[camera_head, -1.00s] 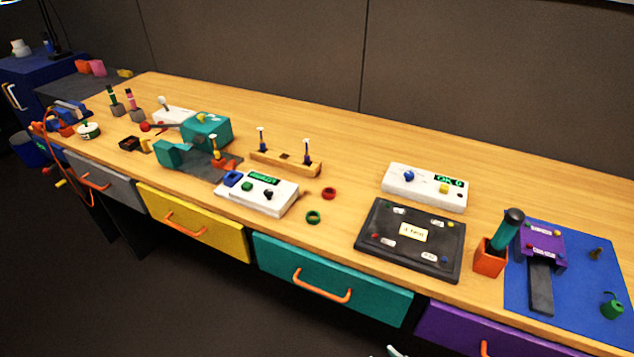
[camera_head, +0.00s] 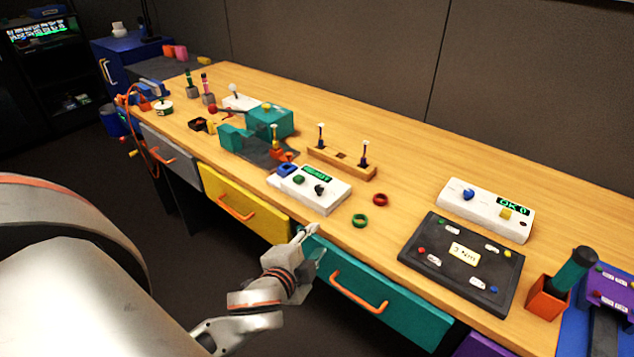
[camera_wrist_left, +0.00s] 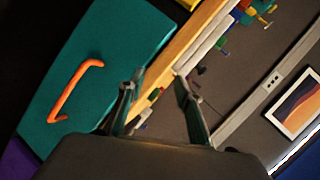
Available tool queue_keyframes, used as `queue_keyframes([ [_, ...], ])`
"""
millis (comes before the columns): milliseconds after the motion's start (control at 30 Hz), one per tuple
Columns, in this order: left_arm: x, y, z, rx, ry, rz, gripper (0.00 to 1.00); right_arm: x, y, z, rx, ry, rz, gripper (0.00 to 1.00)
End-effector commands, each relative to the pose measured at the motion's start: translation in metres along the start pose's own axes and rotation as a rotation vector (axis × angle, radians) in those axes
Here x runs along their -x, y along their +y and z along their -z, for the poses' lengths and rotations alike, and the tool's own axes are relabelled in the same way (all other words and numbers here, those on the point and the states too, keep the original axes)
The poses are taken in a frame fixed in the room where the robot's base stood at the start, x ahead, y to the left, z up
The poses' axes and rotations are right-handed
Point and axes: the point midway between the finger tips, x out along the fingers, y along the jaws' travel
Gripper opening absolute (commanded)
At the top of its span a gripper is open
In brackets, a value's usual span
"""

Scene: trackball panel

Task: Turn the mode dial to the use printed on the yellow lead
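A white box (camera_head: 330,199) near the table's front edge has a green lit display, a green knob and a black knob (camera_head: 320,190); the black knob may be the mode dial. A dark board (camera_head: 430,262) holds a centre card and small coloured ends with white labels. The yellow one (camera_head: 508,254) may be the yellow lead; its print is too small to read. My left gripper (camera_head: 308,236) is in front of the table's edge, below the white box, by the teal drawer. In the left wrist view its fingers (camera_wrist_left: 158,92) are apart and empty. My right gripper is out of view.
A white panel (camera_head: 450,201) with a blue ball and yellow button stands behind the board. Green (camera_head: 360,220) and red (camera_head: 380,200) rings lie right of the white box. A teal drawer (camera_head: 390,300) with an orange handle is below.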

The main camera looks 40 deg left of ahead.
Motion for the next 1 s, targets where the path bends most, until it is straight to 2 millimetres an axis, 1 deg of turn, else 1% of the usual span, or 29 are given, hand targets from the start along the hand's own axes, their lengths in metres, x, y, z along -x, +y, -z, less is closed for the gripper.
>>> queue_keyframes([
  [33,-0.003,-0.012,0.009,-0.027,0.022,0.034,0.34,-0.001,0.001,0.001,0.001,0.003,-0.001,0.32],
  [100,-0.008,-0.026,0.025,-0.061,0.067,0.076,0.34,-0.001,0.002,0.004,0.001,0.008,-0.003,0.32],
  [267,-0.015,-0.052,0.066,-0.137,0.191,0.172,0.34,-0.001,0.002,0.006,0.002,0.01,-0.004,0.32],
  [367,-0.017,-0.07,0.097,-0.198,0.28,0.243,0.34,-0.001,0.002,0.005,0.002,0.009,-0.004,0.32],
  [467,-0.015,-0.089,0.133,-0.281,0.391,0.33,0.34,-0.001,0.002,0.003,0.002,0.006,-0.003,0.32],
  [567,-0.007,-0.11,0.179,-0.404,0.533,0.443,0.34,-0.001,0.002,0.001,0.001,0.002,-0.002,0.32],
  [600,-0.002,-0.116,0.2,-0.47,0.601,0.496,0.34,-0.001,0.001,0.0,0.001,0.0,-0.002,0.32],
  [633,0.004,-0.121,0.216,-0.526,0.654,0.539,0.34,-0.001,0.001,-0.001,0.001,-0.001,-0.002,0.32],
  [700,0.017,-0.126,0.251,-0.673,0.786,0.636,0.34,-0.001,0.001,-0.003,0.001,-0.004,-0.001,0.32],
  [800,0.036,-0.119,0.287,-0.903,0.966,0.755,0.34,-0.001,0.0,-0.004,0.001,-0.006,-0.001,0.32],
  [867,0.043,-0.11,0.299,-1.051,1.065,0.81,0.34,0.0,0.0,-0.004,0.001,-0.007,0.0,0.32],
  [900,0.046,-0.103,0.304,-1.153,1.128,0.839,0.34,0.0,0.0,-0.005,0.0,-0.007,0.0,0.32],
  [967,0.047,-0.091,0.304,-1.31,1.216,0.869,0.34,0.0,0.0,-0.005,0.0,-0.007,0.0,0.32],
  [1000,0.044,-0.083,0.3,-1.419,1.27,0.879,0.34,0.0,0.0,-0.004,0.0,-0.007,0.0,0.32],
])
